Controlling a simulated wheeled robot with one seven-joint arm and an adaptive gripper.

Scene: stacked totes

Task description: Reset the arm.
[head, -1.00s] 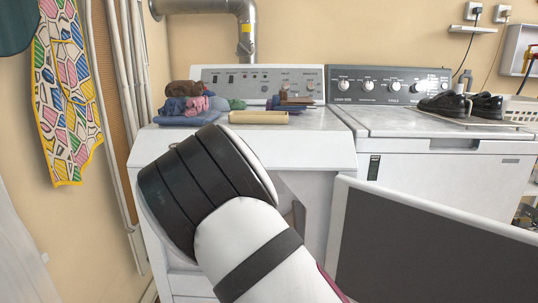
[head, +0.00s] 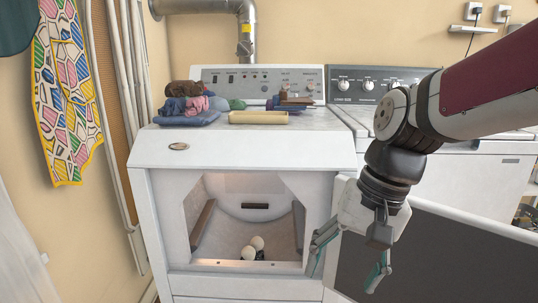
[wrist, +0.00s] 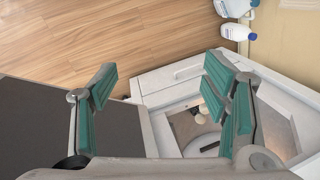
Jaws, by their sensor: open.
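My gripper (head: 350,262) hangs at the end of my bent arm, in front of the right side of the white dryer (head: 245,150). Its two teal-padded fingers are spread apart with nothing between them. In the wrist view the open fingers (wrist: 160,85) frame the wooden floor and part of the dryer front. My gripper is outside the dryer opening, in front of the open door panel (head: 440,250).
The dryer drum holds white balls (head: 257,242) and something dark. Folded clothes (head: 190,105) and a yellowish rolled item (head: 258,117) lie on top. A washer (head: 480,165) stands at right, partly behind my arm. Bottles (wrist: 236,32) stand on the floor.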

